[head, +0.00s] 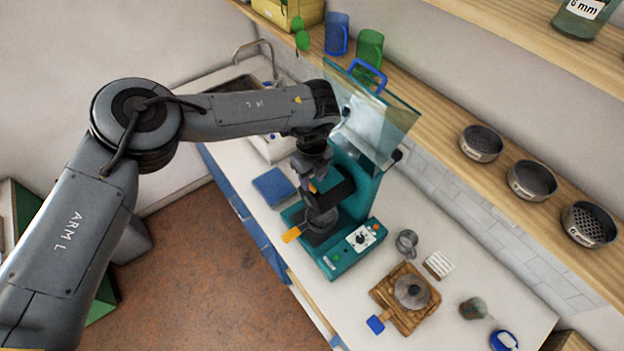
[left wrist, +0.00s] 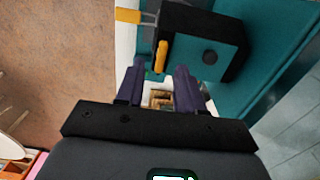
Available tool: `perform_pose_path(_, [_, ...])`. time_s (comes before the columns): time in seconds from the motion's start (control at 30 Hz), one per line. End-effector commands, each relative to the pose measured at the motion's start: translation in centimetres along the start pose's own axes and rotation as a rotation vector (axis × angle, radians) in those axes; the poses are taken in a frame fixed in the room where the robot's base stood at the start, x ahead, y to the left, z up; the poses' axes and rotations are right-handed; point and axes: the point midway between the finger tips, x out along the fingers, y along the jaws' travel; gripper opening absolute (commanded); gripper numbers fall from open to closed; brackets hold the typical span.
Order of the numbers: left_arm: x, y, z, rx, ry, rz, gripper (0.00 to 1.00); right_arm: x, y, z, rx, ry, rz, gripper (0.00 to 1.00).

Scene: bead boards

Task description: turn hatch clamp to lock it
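A teal machine (head: 350,259) stands on the white counter, with a black block (left wrist: 207,45) on its front. A small orange-yellow lever (left wrist: 160,57), which looks like the hatch clamp, stands out beside this block; a bit of it shows in the head view (head: 312,187). My left gripper (head: 314,183) is beside the block. In the left wrist view its two dark fingers (left wrist: 161,70) are apart, with the lever between their tips and a gap on each side. A second orange handle (head: 291,235) sticks out lower down. My right gripper is not in view.
A clear panel with a blue handle (head: 368,76) stands raised above the machine. A wooden board (head: 387,292) with a round metal piece, a metal cup (head: 406,241) and a white rack (head: 438,264) lie to the right. A blue pad (head: 273,187) lies left.

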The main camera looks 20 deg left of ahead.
Motion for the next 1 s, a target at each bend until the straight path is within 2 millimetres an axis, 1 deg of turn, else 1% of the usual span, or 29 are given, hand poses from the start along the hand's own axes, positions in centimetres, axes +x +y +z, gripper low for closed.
perform_pose_path(0.1, [1.3, 0.0, 0.0, -0.001, -0.001, 0.002, 0.37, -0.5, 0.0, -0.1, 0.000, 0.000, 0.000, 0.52])
perform_pose_path(0.23, [2.2, -0.1, 0.0, 0.000, -0.001, -0.001, 0.37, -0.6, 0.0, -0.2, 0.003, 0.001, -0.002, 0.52])
perform_pose_path(0.4, [2.7, -0.1, 0.0, 0.001, -0.001, -0.001, 0.37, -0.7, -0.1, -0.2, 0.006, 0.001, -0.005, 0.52])
perform_pose_path(0.6, [2.7, -0.1, 0.0, 0.001, -0.001, -0.001, 0.37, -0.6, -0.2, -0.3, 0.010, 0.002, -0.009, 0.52])
perform_pose_path(0.67, [2.7, -0.1, 0.0, 0.001, -0.001, -0.001, 0.30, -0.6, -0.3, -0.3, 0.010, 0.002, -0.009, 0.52])
perform_pose_path(0.8, [2.7, -0.1, 0.0, 0.001, -0.001, -0.001, 0.08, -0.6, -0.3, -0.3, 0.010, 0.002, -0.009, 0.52])
perform_pose_path(0.87, [2.6, -0.1, 0.0, 0.001, -0.001, -0.001, 0.00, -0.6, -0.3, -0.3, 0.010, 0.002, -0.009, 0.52])
perform_pose_path(1.0, [2.6, 0.0, 0.0, 0.001, -0.001, -0.001, 0.00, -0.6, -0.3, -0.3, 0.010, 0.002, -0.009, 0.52])
